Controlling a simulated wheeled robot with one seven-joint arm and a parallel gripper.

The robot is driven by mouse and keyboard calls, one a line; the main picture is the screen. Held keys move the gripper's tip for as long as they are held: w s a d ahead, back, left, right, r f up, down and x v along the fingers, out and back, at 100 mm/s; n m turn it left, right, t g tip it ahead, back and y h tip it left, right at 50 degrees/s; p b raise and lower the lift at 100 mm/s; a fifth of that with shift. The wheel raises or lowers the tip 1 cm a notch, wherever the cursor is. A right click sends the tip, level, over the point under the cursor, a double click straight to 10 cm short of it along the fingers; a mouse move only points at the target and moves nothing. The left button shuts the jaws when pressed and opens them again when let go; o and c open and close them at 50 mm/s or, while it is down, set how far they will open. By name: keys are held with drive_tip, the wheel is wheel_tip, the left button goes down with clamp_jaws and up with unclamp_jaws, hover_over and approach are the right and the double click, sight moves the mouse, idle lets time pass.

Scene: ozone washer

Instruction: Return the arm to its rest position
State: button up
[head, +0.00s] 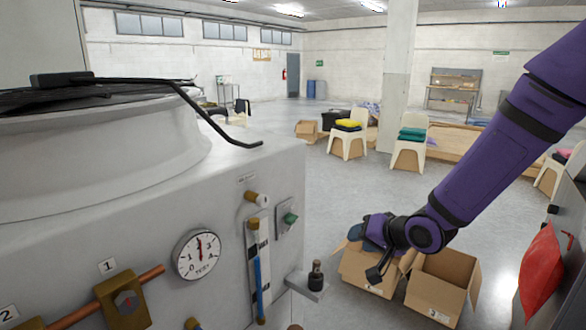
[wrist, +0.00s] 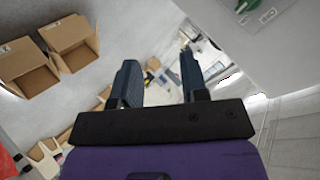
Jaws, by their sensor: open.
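My gripper (head: 372,252) is at the end of my purple arm (head: 490,155), which reaches in from the right. It hangs in front of the open cardboard boxes in the head view, to the right of the grey washer (head: 120,235). In the wrist view my gripper (wrist: 160,84) shows two dark fingers apart, with nothing between them but the distant floor and room. In the head view the fingers are small and partly hidden by the wrist.
The washer carries a round gauge (head: 197,254), valves and a small ledge (head: 308,286). Cardboard boxes (head: 440,285) stand below my arm. A red bag (head: 541,270) is at the right edge. Chairs with folded cloths (head: 409,150) stand farther back. Open floor (head: 290,195) lies between.

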drive_tip(key=s+d+r+n+g+h, duration=0.1)
drive_tip(key=s+d+r+n+h, duration=0.1)
drive_tip(key=s+d+r+h, duration=0.75)
drive_tip(key=s+d+r+g+y, duration=0.1)
drive_tip(key=s+d+r, duration=0.1)
drive_tip(key=s+r, duration=0.3)
drive_tip(key=s+d+r+g+y, duration=0.1)
drive_tip(key=s+r, duration=0.4)
drive_tip(key=s, duration=0.8)
drive_tip(key=shift+d+n+g+y, duration=0.3)
drive_tip(key=shift+d+y, duration=0.25)
drive_tip(key=shift+d, duration=0.2)
